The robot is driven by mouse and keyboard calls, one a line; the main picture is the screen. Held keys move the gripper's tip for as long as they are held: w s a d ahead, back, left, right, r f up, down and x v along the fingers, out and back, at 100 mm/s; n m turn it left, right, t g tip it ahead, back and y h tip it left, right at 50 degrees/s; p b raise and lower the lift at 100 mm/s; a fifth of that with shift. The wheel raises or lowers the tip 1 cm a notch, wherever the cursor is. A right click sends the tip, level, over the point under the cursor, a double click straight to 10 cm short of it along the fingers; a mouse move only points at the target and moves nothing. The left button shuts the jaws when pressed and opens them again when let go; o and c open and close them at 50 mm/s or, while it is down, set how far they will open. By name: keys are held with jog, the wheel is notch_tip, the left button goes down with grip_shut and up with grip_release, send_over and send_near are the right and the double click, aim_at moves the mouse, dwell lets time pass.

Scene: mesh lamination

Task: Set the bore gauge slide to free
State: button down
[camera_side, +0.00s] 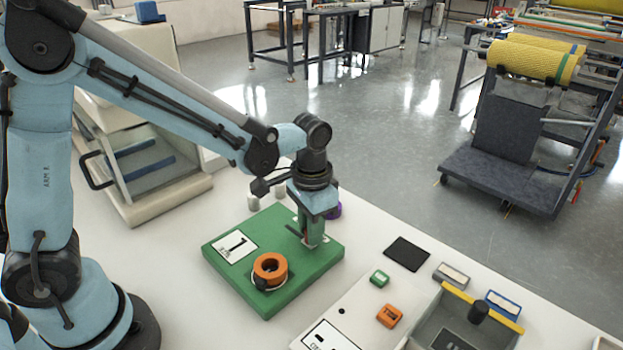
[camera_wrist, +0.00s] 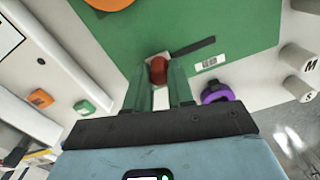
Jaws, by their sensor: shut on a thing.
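The green bore gauge block (camera_side: 227,272) lies on the white table, with an orange ring (camera_side: 270,266) and a white card marked 1 on top. In the wrist view the green block (camera_wrist: 240,22) carries a red knob (camera_wrist: 158,70), which looks like the slide's knob, and a dark slot (camera_wrist: 194,47) beside it. My gripper (camera_side: 311,242) points down at the block's far right part. In the wrist view my gripper's green fingers (camera_wrist: 159,80) are shut on the red knob. The fingers hide part of the knob and its mount.
A purple ring (camera_wrist: 217,93) lies just beside the block. Grey cylinders (camera_wrist: 299,87) marked M and S stand near it. Green (camera_side: 379,278) and orange (camera_side: 389,315) small blocks, a black pad (camera_side: 407,254) and a grey tray (camera_side: 425,325) lie to the right.

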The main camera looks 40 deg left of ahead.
jog(key=c, duration=1)
grip_release()
jog(key=shift+d, duration=0.25)
notch_tip(320, 180, up, 12)
jog(key=shift+r, duration=0.1)
jog(key=shift+a, duration=0.1)
jog(key=s+a+f+n+t, duration=0.1)
jog(key=s+a+t, duration=0.1)
jog(key=s+a+n+t, duration=0.1)
jog(key=s+a+t, duration=0.1)
jog(key=s+a, duration=0.1)
jog(key=s+a+f+n+t, duration=0.1)
jog(key=s+a+t, duration=0.2)
jog(key=shift+f, duration=0.3)
